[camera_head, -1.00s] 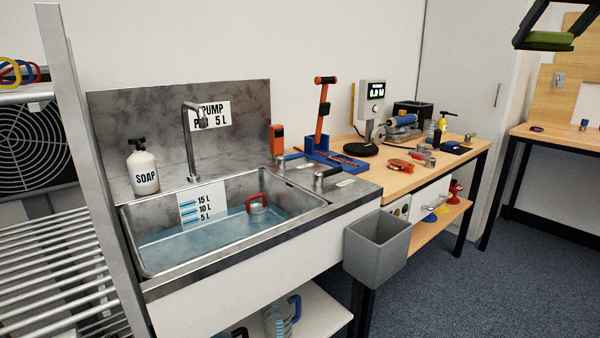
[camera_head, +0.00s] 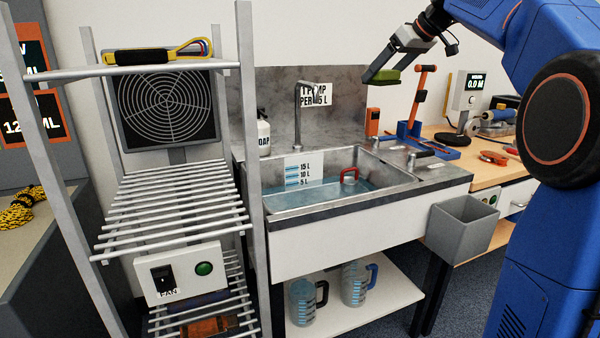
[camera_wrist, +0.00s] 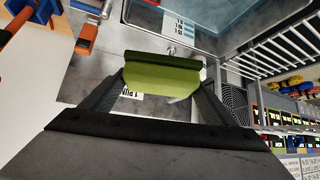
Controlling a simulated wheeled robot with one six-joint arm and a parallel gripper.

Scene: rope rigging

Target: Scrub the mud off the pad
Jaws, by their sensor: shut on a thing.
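My gripper (camera_head: 384,78) is shut on a green block (camera_head: 386,75), a pad or sponge, and holds it in the air in front of the splashback. The wrist view shows the green block (camera_wrist: 163,75) between both fingers, with a darker upper face and a lighter lower face. I see no clear mud on it. The steel sink (camera_head: 290,212) below holds blue water (camera_head: 325,196). A thing with a red handle (camera_head: 349,173) stands in the water; its lower part is hidden. A soap bottle (camera_head: 264,136) is partly hidden by the rack post.
The tap (camera_head: 297,125) rises behind the sink. A wire rack (camera_head: 170,205) with a fan (camera_head: 168,105) stands to the left. A grey bin (camera_head: 462,228) hangs at the counter's right front. Jugs (camera_head: 303,300) stand on the shelf below. A blue tool stand (camera_head: 420,145) is right of the sink.

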